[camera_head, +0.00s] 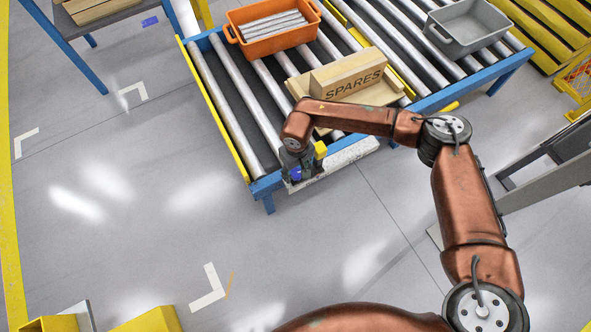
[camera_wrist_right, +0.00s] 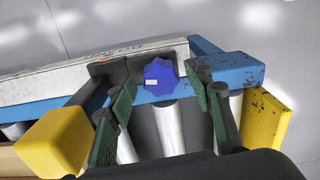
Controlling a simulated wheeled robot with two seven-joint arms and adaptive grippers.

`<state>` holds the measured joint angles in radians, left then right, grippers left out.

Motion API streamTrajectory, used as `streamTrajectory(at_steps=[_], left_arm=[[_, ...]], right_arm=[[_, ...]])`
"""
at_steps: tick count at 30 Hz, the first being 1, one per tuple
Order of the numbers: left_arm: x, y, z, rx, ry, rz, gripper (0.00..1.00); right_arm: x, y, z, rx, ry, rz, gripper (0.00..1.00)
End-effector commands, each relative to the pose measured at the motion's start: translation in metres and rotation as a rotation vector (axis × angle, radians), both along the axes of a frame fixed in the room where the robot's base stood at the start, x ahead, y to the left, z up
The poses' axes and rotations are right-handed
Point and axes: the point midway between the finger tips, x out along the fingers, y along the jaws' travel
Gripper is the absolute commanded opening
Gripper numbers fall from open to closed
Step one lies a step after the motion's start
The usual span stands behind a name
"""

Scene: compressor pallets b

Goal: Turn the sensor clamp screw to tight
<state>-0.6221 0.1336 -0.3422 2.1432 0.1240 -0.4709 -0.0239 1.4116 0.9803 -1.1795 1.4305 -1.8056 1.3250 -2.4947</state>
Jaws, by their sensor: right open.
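The clamp screw is a blue lobed knob (camera_wrist_right: 160,75) with a small pale mark, at the blue end rail of the roller conveyor; it also shows in the head view (camera_head: 296,174). My right gripper (camera_wrist_right: 158,88) is open, its two green-padded fingers on either side of the knob, with gaps visible. I cannot tell how far the fingertips reach along the knob. In the head view, my right gripper (camera_head: 300,165) is small and partly hidden by its own wrist. A yellow block (camera_wrist_right: 60,138), likely the sensor, sits left of the fingers. My left gripper is not in view.
The conveyor's blue rail (camera_wrist_right: 235,75) and a long pale plate (camera_wrist_right: 60,80) lie beside the knob. A wooden SPARES box (camera_head: 350,80), an orange crate (camera_head: 270,42) and a grey bin (camera_head: 475,40) stand on the rollers.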

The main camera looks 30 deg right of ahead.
Motion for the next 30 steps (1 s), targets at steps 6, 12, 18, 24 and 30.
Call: streamTrajectory(at_steps=[6,12,18,24,30], left_arm=[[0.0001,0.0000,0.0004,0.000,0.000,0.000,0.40],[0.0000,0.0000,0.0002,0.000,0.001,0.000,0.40],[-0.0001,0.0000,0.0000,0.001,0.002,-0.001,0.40],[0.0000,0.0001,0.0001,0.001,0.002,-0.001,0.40],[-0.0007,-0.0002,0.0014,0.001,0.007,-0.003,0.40]], right_arm=[[0.0002,-0.0001,0.0008,0.000,-0.001,-0.001,0.43],[0.0002,-0.0001,0.0007,0.000,-0.001,-0.001,0.29],[0.0002,-0.0002,0.0006,0.000,-0.001,-0.001,0.15],[0.0002,-0.0003,0.0006,0.000,-0.001,-0.001,0.05],[0.0002,-0.0005,0.0012,-0.001,-0.001,-0.026,0.05]])
